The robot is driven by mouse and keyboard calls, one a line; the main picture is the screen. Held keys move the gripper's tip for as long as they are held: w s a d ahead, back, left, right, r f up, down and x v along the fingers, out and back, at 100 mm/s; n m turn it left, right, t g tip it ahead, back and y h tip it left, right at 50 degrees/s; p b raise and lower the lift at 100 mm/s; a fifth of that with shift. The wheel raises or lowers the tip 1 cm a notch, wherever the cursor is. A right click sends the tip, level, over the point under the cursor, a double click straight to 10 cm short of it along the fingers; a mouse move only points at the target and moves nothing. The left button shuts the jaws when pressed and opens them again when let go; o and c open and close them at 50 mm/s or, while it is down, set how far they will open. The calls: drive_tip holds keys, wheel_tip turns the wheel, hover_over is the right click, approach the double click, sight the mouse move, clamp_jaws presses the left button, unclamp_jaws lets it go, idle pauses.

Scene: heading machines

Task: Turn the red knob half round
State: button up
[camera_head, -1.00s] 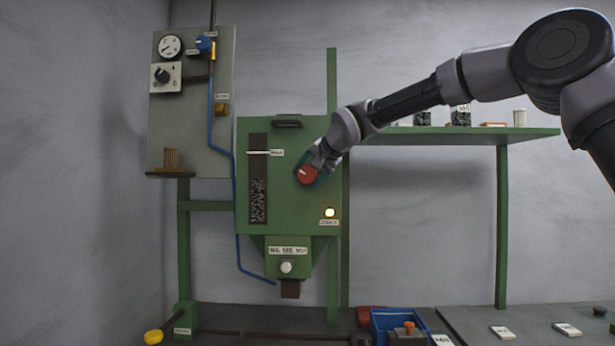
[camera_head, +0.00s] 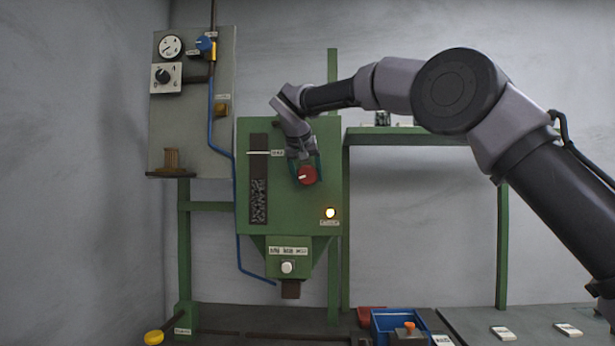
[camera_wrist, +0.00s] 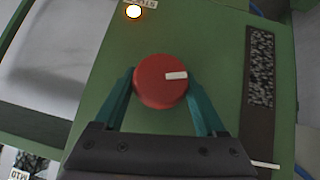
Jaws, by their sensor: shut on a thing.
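The red knob (camera_head: 307,175) is on the front of the green machine (camera_head: 262,215), right of its dark window strip. It is round with one white pointer mark. In the head view the mark points left; in the wrist view the red knob (camera_wrist: 161,81) has its mark pointing right. My gripper (camera_wrist: 160,95) has its two green fingers on opposite sides of the knob, shut on it. In the head view my gripper (camera_head: 304,168) comes to the knob from above, and the wrist hides part of the machine's upper face.
A lit lamp (camera_head: 329,213) sits below right of the knob. A white button (camera_head: 287,267) is lower on the machine. A grey panel (camera_head: 190,110) with a gauge and a blue knob (camera_head: 204,43) stands at left. A green shelf (camera_head: 420,136) is at right.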

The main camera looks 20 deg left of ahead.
drive_tip(key=n+t+h, duration=0.1)
drive_tip(key=h, duration=0.1)
drive_tip(key=n+h, duration=0.1)
drive_tip(key=h, duration=0.1)
drive_tip(key=shift+a+f+n+t+h, duration=0.15)
drive_tip(key=shift+n+t+h, duration=0.15)
drive_tip(key=shift+n+t, duration=0.1)
drive_tip(key=n+t+h, duration=0.2)
drive_tip(key=n+h, duration=0.1)
drive_tip(key=h, duration=0.1)
drive_tip(key=shift+n+t, duration=0.3)
idle(0.5)
drive_tip(key=o, duration=1.3)
drive_tip(key=v, duration=1)
drive_tip(key=shift+s+a, duration=0.1)
drive_tip(key=shift+s, duration=0.2)
